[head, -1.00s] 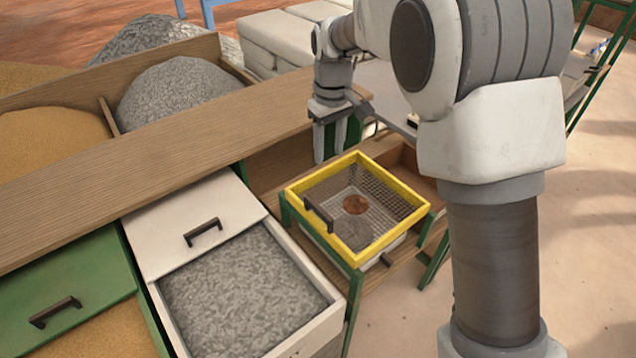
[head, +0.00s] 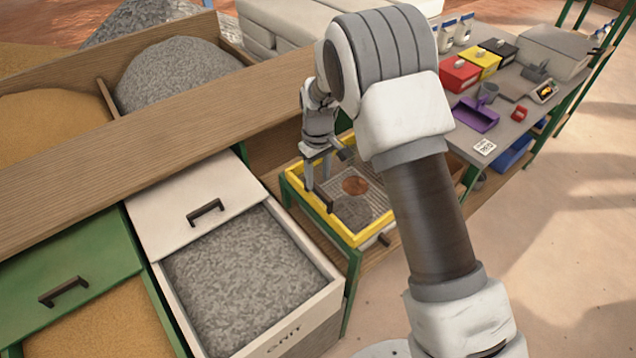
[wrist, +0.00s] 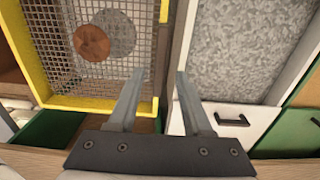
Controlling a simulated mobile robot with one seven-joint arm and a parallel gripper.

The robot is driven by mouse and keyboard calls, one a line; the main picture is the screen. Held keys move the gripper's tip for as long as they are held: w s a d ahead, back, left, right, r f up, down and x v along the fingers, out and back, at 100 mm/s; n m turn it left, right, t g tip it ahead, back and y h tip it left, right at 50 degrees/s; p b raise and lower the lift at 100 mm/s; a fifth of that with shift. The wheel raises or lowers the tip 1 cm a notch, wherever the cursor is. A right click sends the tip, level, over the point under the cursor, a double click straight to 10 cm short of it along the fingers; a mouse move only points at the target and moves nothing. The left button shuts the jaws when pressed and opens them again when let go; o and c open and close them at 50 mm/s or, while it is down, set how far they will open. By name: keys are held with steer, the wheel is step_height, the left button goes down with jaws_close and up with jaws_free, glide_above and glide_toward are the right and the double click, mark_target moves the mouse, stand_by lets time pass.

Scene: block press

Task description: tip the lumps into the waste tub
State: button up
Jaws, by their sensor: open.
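The yellow-framed mesh sieve (head: 340,236) sits on a green-legged stand in the head view; its yellow rim also shows in the wrist view (wrist: 95,103). A reddish-brown lump (head: 355,185) lies inside, also seen in the wrist view (wrist: 91,43). A round grey patch (head: 352,211) is beside it; I cannot tell whether it is on or under the mesh. My gripper (head: 318,188) is open and empty at the sieve's left side, by its dark handle (head: 322,202). In the wrist view my fingers (wrist: 160,77) point between sieve and grit drawer. I cannot identify the waste tub.
The grit drawer (head: 335,297) stands open, left of the sieve. A wooden ledge (head: 150,150) runs behind. The right-hand bench (head: 522,128) holds coloured boxes and a purple scoop (head: 475,114); a blue container (head: 512,155) is under it. The floor at right is clear.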

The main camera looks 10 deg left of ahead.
mark_target(318, 188)
steer(key=shift+f, duration=1.8)
jaws_close()
